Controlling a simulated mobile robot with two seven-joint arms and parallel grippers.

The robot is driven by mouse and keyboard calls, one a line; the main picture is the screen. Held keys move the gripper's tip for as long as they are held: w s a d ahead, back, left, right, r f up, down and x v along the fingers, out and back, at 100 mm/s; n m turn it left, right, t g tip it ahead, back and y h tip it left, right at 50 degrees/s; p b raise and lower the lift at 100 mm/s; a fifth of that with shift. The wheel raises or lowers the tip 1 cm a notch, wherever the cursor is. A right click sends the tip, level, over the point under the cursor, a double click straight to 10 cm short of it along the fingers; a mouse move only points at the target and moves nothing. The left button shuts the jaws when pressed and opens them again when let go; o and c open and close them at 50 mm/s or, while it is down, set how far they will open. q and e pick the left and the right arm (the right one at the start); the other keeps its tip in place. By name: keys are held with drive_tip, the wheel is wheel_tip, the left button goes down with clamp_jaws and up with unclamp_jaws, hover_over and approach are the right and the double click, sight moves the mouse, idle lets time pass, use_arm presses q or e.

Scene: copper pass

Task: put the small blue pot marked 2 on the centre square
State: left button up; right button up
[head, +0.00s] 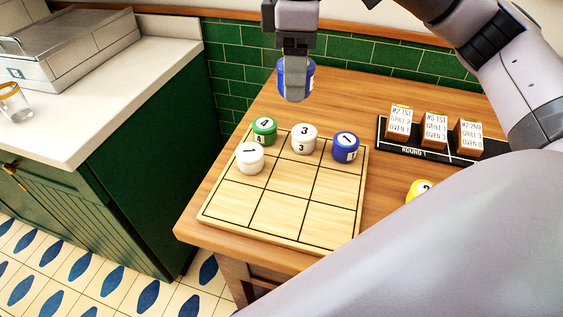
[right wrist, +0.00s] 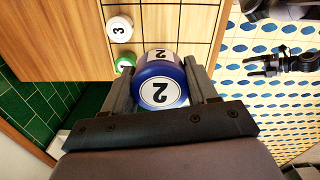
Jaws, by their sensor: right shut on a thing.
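My right gripper (head: 296,88) is shut on the small blue pot marked 2 (head: 282,72), held above the table behind the board. In the right wrist view the blue pot (right wrist: 158,82) sits between both fingers, its 2 showing on lid and side. The wooden board (head: 235,222) has a three-by-three grid; its centre square (head: 290,175) is bare. A green pot marked 4 (head: 264,128), a white pot marked 3 (head: 303,135) and a blue pot marked 1 (head: 345,147) stand along its back row. My left gripper (right wrist: 254,65) shows small in the right wrist view, its fingers apart.
A white pot marked 1 (head: 250,160) stands at the board's left, in the middle row. A yellow pot (head: 418,190) is partly hidden by my arm. A black rack (head: 425,152) with several order blocks stands at the right. A green tiled wall (head: 240,55) rises behind.

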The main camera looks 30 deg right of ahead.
wheel_tip(320, 180, down, 8)
drive_tip(key=f+b, duration=0.1)
drive_tip(key=b, duration=0.3)
hover_over(293, 177)
wheel_tip(293, 177, down, 6)
drive_tip(key=shift+r, duration=0.1)
wheel_tip(293, 177, down, 5)
drive_tip(key=shift+r+b, duration=0.1)
drive_tip(key=shift+b, duration=0.35)
drive_tip(key=o, duration=1.1)
